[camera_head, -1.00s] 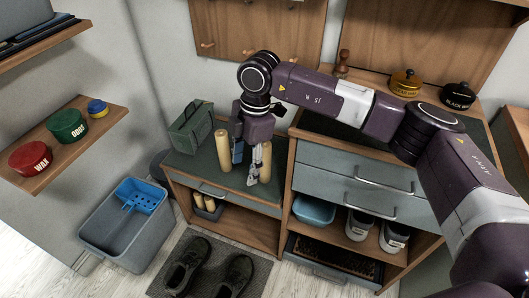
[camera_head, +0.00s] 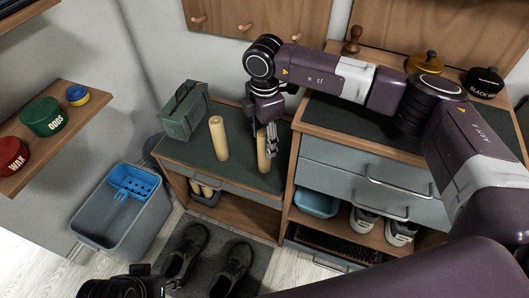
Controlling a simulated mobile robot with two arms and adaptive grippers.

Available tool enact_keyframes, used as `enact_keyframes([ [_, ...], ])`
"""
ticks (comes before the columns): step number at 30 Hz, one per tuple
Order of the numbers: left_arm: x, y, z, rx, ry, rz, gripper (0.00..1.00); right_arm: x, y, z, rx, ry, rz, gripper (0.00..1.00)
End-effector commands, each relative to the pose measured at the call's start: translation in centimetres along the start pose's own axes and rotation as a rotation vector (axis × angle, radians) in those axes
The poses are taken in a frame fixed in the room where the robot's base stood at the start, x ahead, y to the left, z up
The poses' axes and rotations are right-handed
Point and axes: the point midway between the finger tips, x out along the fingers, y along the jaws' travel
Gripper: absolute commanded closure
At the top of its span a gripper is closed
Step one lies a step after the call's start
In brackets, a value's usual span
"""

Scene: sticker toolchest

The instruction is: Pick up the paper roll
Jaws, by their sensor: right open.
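Two tan paper rolls stand upright on the dark green top of the low bench (camera_head: 185,155). The left paper roll (camera_head: 219,139) stands clear of my gripper. The right paper roll (camera_head: 262,155) is partly covered by my right gripper (camera_head: 272,148), which points down beside its upper part. The right gripper is open, and I cannot tell whether it touches the roll.
A green box (camera_head: 184,112) stands at the bench's back left. The grey-blue drawer cabinet (camera_head: 365,170) rises directly to the right. A grey bin (camera_head: 112,225) and a mat with dark shoes (camera_head: 232,262) are on the floor. A wall shelf (camera_head: 70,125) holds tins.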

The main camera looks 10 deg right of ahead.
Motion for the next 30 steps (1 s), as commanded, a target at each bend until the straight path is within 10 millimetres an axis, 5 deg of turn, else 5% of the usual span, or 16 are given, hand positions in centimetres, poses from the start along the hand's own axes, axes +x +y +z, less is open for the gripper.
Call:
enact_keyframes([
  [8,-0.3,-0.03,0.05,0.0,-0.001,-0.001,0.6,0.41,0.01,-0.01,0.0,0.0,0.0,0.5],
  [18,-0.27,-0.04,0.07,0.0,-0.001,-0.001,0.6,0.38,0.01,-0.03,-0.001,0.001,0.0,0.86],
  [30,-0.29,-0.03,-0.07,0.0,0.003,-0.001,0.6,-0.42,0.08,-0.03,-0.001,0.001,0.002,0.88],
])
